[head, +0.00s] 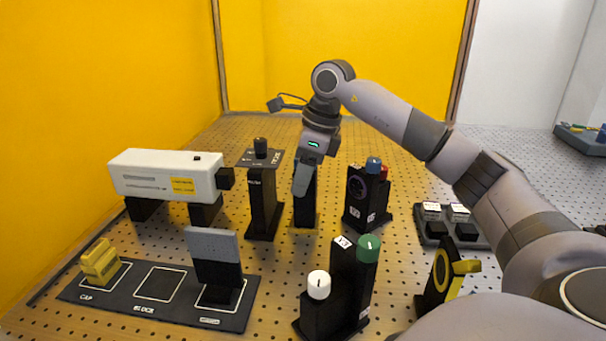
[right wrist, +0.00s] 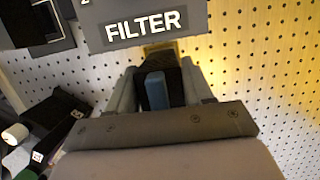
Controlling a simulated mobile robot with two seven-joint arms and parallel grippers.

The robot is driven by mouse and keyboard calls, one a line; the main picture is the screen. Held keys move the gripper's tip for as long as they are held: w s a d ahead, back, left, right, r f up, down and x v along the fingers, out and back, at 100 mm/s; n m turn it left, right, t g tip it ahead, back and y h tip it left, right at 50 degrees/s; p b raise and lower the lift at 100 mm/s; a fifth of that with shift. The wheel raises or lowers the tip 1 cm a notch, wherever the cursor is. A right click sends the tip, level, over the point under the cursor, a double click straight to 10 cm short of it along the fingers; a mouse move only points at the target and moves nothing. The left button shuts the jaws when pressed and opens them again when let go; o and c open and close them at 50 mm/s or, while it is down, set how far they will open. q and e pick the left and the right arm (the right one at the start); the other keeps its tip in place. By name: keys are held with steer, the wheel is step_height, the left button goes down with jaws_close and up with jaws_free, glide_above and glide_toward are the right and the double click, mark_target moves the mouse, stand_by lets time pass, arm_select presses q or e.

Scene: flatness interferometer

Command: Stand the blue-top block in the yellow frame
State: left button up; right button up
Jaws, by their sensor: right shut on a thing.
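My left gripper is not in view.
A post with a FILTER plate (head: 262,158) stands close left of the gripper; a knobbed black mount (head: 358,195) stands right.

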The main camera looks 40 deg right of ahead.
steer(key=shift+f, duration=0.3)
steer(key=o, duration=1.4)
steer(key=shift+c, duration=0.2)
steer(key=shift+r, duration=0.1)
step_height(320, 180, up, 5)
steer(key=p, duration=0.4)
steer(key=shift+f, duration=0.2)
steer(key=shift+r+p, duration=0.45)
steer(key=shift+r, duration=0.65)
